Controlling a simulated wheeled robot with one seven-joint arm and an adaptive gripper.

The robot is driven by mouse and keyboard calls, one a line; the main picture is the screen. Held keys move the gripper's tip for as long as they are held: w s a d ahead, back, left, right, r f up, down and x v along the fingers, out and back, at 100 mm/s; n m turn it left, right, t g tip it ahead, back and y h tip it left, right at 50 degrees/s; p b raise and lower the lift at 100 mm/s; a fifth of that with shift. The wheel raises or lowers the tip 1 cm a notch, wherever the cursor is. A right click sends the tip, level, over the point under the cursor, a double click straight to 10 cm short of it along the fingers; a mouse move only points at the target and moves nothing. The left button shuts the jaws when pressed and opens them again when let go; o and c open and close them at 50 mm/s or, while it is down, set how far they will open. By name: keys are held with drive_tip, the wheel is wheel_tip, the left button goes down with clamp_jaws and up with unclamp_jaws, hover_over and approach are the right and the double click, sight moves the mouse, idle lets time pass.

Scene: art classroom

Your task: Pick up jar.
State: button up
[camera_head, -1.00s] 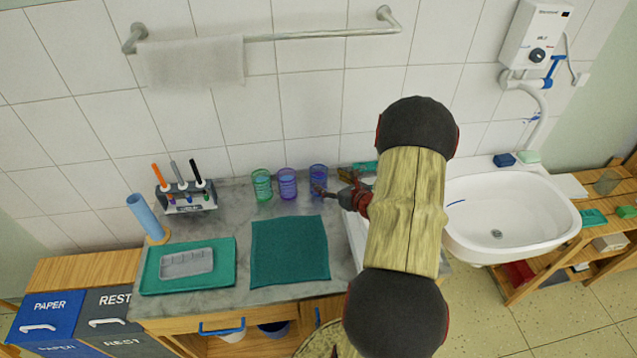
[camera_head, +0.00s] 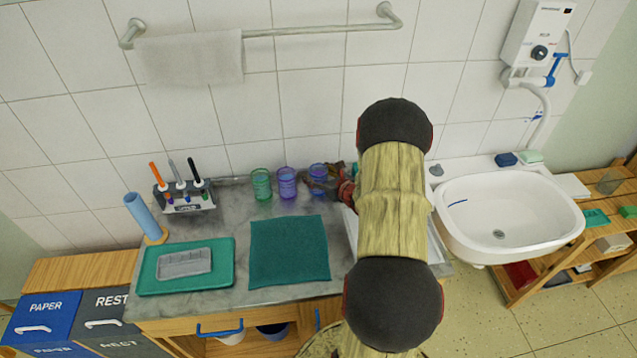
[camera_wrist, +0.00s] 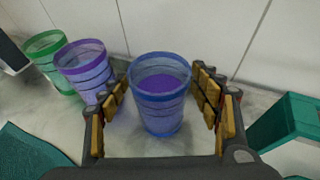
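Three jars stand in a row at the back of the counter: a green jar (camera_head: 261,184), a purple jar (camera_head: 286,183) and a blue jar (camera_head: 318,172) with purple contents. My gripper (camera_head: 322,181) is at the blue jar and partly hides it in the head view. In the wrist view the blue jar (camera_wrist: 160,95) stands upright between the spread fingers of my gripper (camera_wrist: 160,112). A gap shows on both sides of it. The purple jar (camera_wrist: 86,70) is just outside the left finger, and the green jar (camera_wrist: 50,62) is beyond it.
A pen holder (camera_head: 184,200) and a blue cylinder (camera_head: 145,218) stand to the left. A green cloth (camera_head: 289,250) and a green tray (camera_head: 222,262) lie in front. The tiled wall (camera_head: 240,120) is close behind the jars. The sink (camera_head: 540,218) is at the right.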

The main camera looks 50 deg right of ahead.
drive_tip(key=c, duration=1.2)
